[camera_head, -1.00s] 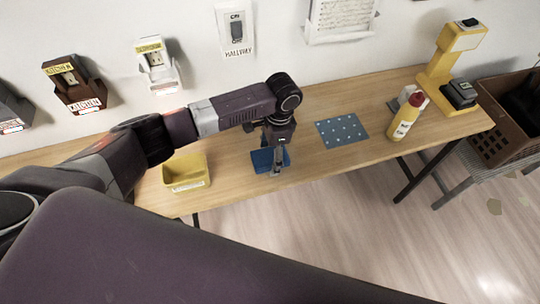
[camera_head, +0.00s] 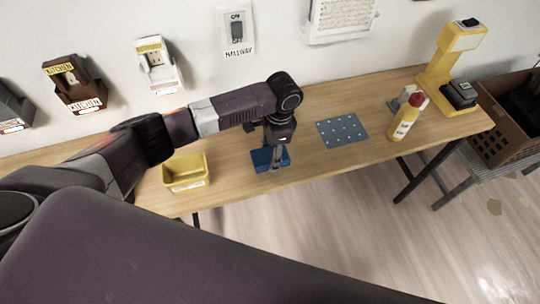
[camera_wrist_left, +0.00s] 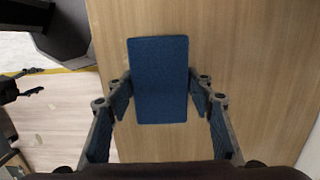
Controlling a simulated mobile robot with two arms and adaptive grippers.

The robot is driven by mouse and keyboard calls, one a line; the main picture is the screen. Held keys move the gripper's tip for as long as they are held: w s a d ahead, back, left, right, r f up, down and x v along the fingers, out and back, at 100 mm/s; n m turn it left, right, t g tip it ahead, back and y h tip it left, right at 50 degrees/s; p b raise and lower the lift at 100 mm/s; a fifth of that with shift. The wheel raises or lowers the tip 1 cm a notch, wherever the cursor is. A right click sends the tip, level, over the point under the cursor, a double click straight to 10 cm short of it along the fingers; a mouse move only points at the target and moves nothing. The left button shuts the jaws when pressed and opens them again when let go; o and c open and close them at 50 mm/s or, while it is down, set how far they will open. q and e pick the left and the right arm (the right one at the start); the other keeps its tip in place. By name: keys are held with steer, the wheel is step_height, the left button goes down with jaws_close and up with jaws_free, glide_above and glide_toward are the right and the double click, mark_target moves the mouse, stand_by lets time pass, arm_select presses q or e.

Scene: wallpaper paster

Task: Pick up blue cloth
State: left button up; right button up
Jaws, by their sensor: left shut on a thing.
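The blue cloth (camera_head: 261,161) is a flat, dark blue rectangle at the wooden table's front part in the head view. In the left wrist view the cloth (camera_wrist_left: 158,60) is upright in the picture between the two fingers. My left gripper (camera_head: 274,165) points down over the cloth and partly hides it. In the left wrist view my left gripper (camera_wrist_left: 161,88) has a finger at each long side of the cloth and is shut on it. I cannot tell whether the cloth is clear of the table.
A yellow tray (camera_head: 186,184) stands left of the cloth. A dotted blue sheet (camera_head: 342,130) and a yellow bottle (camera_head: 405,118) are to the right. A yellow device (camera_head: 452,55) stands at the right end, near a brown crate (camera_head: 512,130). Wall-mounted switches and holders line the back.

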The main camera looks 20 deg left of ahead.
arm_select(q)
step_height(320, 180, up, 13)
steer(key=b, duration=0.2)
step_height(320, 180, up, 5)
steer(key=p, duration=0.1)
glide_above(270, 154)
steer(key=shift+r, duration=0.9)
